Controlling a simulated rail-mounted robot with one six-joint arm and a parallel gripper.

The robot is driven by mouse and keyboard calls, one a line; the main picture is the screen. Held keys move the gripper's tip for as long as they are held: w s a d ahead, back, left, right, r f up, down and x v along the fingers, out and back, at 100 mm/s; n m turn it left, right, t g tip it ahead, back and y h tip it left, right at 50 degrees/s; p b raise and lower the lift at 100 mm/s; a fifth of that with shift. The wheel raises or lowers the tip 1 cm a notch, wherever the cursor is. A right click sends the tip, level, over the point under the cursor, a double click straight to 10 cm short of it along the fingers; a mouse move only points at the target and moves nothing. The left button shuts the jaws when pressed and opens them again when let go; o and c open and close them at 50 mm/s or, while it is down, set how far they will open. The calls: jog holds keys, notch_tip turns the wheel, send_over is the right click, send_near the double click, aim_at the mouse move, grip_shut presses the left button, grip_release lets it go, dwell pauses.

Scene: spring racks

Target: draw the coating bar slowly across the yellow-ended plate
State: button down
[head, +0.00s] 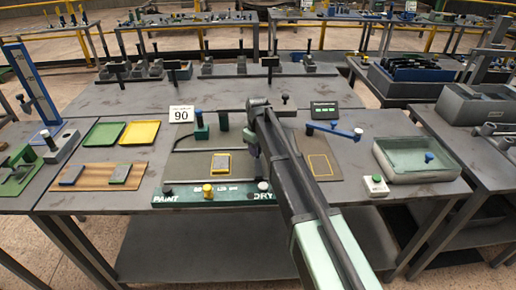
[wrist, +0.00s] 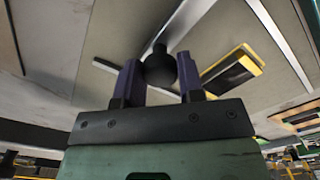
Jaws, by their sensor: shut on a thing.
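My gripper (wrist: 158,66) is shut on a round black knob, with one purple finger on each side; I take the knob for the coating bar's handle (wrist: 159,70). A pale strip shows behind the fingers in the wrist view, but I cannot tell if it is the bar. The yellow-ended plate (wrist: 232,70) lies right of the gripper in the wrist view, dark with a yellow edge.
A yellow-outlined empty area (head: 319,164) lies right of my arm. A green strip marked PAINT and DRY (head: 222,193) with several knobs runs along the front. A blue-handled tool (head: 333,130), a shallow tray (head: 416,160) and a "90" sign (head: 181,114) stand around.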

jog(key=c, duration=0.7)
grip_release()
jog(key=shift+c, duration=0.2)
jog(key=shift+r, duration=0.15)
notch_tip(320, 180, up, 11)
jog(key=p, duration=1.1)
jog(key=shift+f, duration=0.2)
jog(key=s+d+m, duration=0.3)
jog(key=s, duration=0.7)
jog(key=s+d+m, duration=0.2)
jog(key=s+d, duration=0.2)
jog(key=s, duration=0.6)
jog(key=s+d+m, duration=0.3)
jog(key=s+d, duration=0.1)
jog(key=s, duration=0.6)
jog(key=shift+m, duration=0.3)
